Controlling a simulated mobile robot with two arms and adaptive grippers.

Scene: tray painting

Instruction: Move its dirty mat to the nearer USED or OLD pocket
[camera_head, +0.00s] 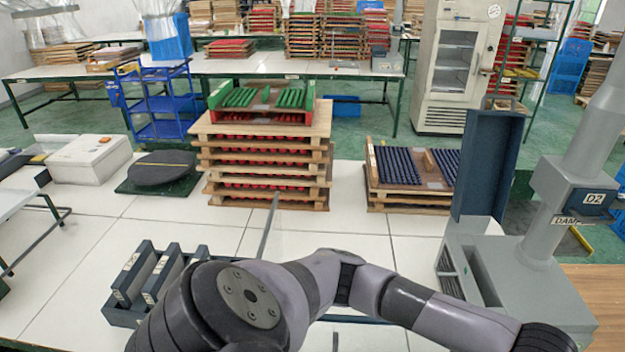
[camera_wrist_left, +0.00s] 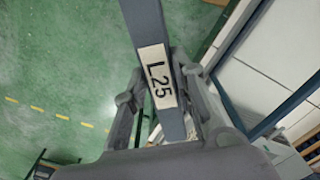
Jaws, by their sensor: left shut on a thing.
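I cannot tell what larger object the bar belongs to. In the head view a dark slotted rack (camera_head: 122,318) stands at the lower left, with pale labels on its upright dividers too small to read. My arm hides part of it. I cannot make out a dirty mat or the words USED or OLD. My right gripper is not in view.
A grey stand (camera_head: 540,278) with labels D2 and DAMP stands at right, with an upright dark panel (camera_head: 491,150) beside it. Stacked wooden trays (camera_head: 265,152), a lower stack (camera_head: 408,203), a dark round disc (camera_head: 161,164) and a white box (camera_head: 90,158) occupy the pale table's far side.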

